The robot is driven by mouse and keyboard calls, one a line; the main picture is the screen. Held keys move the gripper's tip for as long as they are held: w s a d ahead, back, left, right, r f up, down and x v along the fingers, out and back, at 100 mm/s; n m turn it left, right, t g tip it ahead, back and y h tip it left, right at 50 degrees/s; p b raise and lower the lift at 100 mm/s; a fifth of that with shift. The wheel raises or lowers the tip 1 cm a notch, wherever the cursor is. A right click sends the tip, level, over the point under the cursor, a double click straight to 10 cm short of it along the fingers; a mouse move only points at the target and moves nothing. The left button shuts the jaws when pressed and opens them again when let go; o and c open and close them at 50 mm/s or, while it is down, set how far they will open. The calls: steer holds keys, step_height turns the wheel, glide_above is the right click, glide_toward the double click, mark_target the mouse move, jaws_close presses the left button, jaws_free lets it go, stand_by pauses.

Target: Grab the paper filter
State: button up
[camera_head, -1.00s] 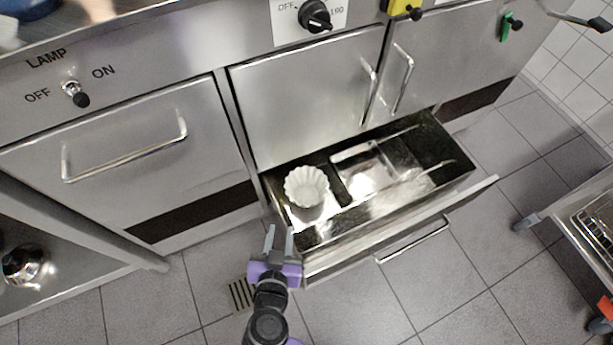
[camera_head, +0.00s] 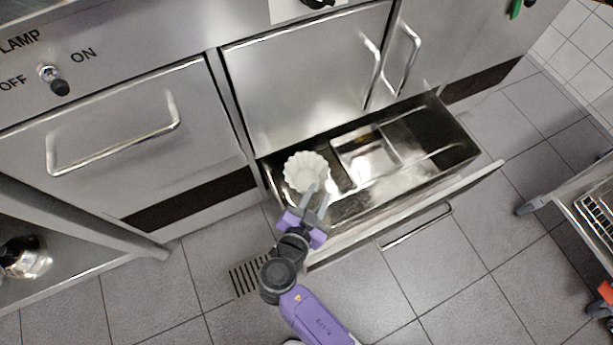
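The white fluted paper filter (camera_head: 305,170) stands in the left part of the open drawer (camera_head: 403,196), its open side up. My gripper (camera_head: 315,192) reaches over the drawer's front left part, with its two fingers apart and pointing at the near side of the filter. The fingertips overlap the filter's lower edge in the picture. I cannot tell whether they touch it. Nothing shows between the fingers that is clearly held.
A metal tray (camera_head: 366,158) lies in the drawer right of the filter. Cabinet doors (camera_head: 305,85) with bar handles rise behind the drawer. A wheeled rack (camera_head: 575,208) stands at the right. The tiled floor in front is clear, with a drain grate (camera_head: 248,277).

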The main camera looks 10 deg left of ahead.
mark_target(324, 182)
steer(key=shift+b+x, duration=0.75)
steer(key=shift+x, duration=2.1)
steer(key=shift+d, duration=0.1)
jaws_close()
